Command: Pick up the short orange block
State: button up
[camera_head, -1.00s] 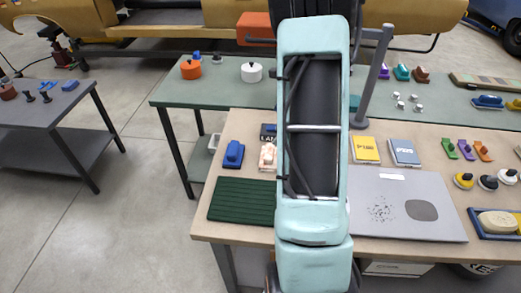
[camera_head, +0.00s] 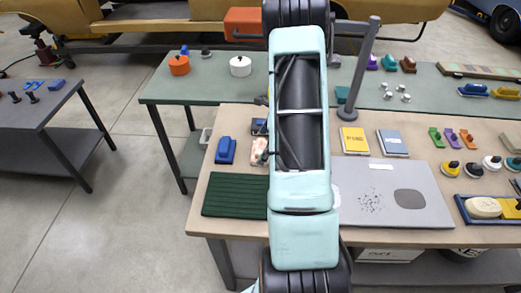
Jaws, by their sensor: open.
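My pale-green and black arm stands upright across the middle of the head view and hides part of the wooden table (camera_head: 226,118). My gripper cannot be made out; small dark parts show at the arm's left edge, too little to identify. I see no plain short orange block for certain. A peach-orange piece with pale marks (camera_head: 258,150) lies on the wooden table just left of my arm, partly covered. A round orange pot with a knob (camera_head: 179,66) stands on the green table at the back left.
A blue block (camera_head: 226,150), a dark green ribbed mat (camera_head: 234,196) and a grey laptop-like panel (camera_head: 398,204) lie on the wooden table. A grey post (camera_head: 359,75) rises behind. A white pot (camera_head: 240,66) stands on the green table. Small clips and knobs crowd the right.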

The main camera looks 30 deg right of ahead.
jog(key=shift+w+a+f, duration=0.15)
jog(key=shift+a+f, duration=0.05)
jog(key=shift+f, duration=0.35)
jog(key=c, duration=1.4)
jog(key=shift+r, duration=0.5)
notch_tip(320, 180, up, 2)
jog(key=shift+r, duration=0.1)
jog(key=s+d+r+b, duration=0.1)
jog(key=s+r, duration=0.2)
jog(key=s, duration=0.1)
jog(key=s+d+r+b, duration=0.1)
jog(key=s+d+r, duration=0.1)
jog(key=s+r, duration=0.1)
jog(key=s+d+r, duration=0.2)
jog(key=s+r, duration=0.1)
jog(key=s, duration=0.3)
jog(key=shift+d+r+b, duration=0.25)
jog(key=shift+r+b, duration=0.15)
